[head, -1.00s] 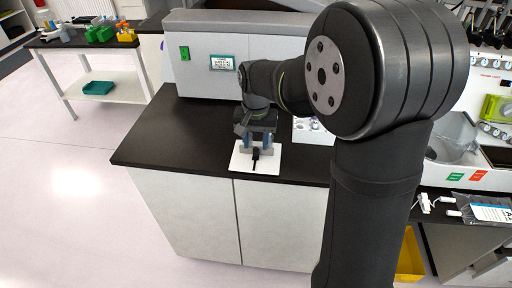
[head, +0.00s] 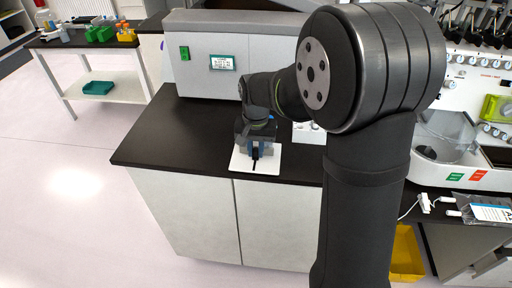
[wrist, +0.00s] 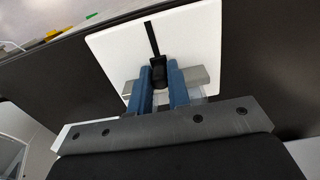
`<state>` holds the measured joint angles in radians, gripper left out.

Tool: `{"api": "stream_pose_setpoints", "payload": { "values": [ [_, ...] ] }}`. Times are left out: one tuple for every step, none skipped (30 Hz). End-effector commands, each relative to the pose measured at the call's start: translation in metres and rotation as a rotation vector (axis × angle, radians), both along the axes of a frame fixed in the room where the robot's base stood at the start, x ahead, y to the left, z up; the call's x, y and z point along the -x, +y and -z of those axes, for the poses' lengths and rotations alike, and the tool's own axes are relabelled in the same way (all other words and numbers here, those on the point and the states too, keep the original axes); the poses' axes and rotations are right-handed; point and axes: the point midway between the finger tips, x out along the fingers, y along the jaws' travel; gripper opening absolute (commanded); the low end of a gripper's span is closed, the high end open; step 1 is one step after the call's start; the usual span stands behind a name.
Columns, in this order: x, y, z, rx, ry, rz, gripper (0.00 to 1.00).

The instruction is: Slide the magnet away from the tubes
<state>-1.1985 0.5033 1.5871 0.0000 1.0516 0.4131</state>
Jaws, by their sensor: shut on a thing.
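A white plate (head: 240,163) with a black slot or strip (wrist: 153,38) down its middle lies on the dark bench top. It also fills the upper middle of the wrist view (wrist: 110,45). At the strip's near end is a small black block (wrist: 158,68), seemingly the magnet's grip. A grey bar (wrist: 195,79) shows on both sides of it. My gripper (head: 257,150) is low over the plate, its blue fingers (wrist: 160,82) shut on the black block. No tubes can be made out; the fingers hide part of the bar.
A grey machine (head: 200,75) with a small screen stands behind the plate. A white rack (head: 306,133) is to the right, partly behind my arm. The bench top (head: 155,150) left of the plate is clear.

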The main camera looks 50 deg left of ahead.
Motion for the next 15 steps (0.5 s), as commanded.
{"api": "stream_pose_setpoints", "payload": {
  "values": [
    [0.0, 0.0, 0.0, -0.001, -0.001, 0.0, 0.0],
    [0.0, 0.0, 0.0, -0.001, -0.001, 0.0, 0.0],
    [0.0, 0.0, 0.0, -0.001, -0.001, 0.0, 0.0],
    [0.001, -0.001, 0.0, 0.0, 0.0, 0.0, 0.0],
    [0.001, -0.001, -0.001, 0.0, 0.0, 0.0, 0.0],
    [0.003, -0.002, -0.001, -0.001, -0.001, 0.0, 0.0],
    [0.004, -0.003, -0.001, -0.001, -0.001, -0.001, 0.0],
    [0.005, -0.004, -0.001, -0.001, -0.001, -0.001, 0.0],
    [0.006, -0.005, -0.001, -0.001, 0.0, -0.001, 0.0],
    [0.007, -0.006, -0.001, -0.002, -0.001, -0.001, 0.0],
    [0.008, -0.007, -0.001, -0.002, -0.001, -0.001, 0.0],
    [0.009, -0.009, -0.001, -0.001, 0.0, -0.001, 0.0],
    [0.01, -0.01, -0.001, -0.001, 0.0, -0.001, 0.0],
    [0.011, -0.011, -0.001, -0.001, 0.0, -0.001, 0.0],
    [0.012, -0.012, -0.001, -0.002, -0.001, -0.001, 0.0]
  ]
}}
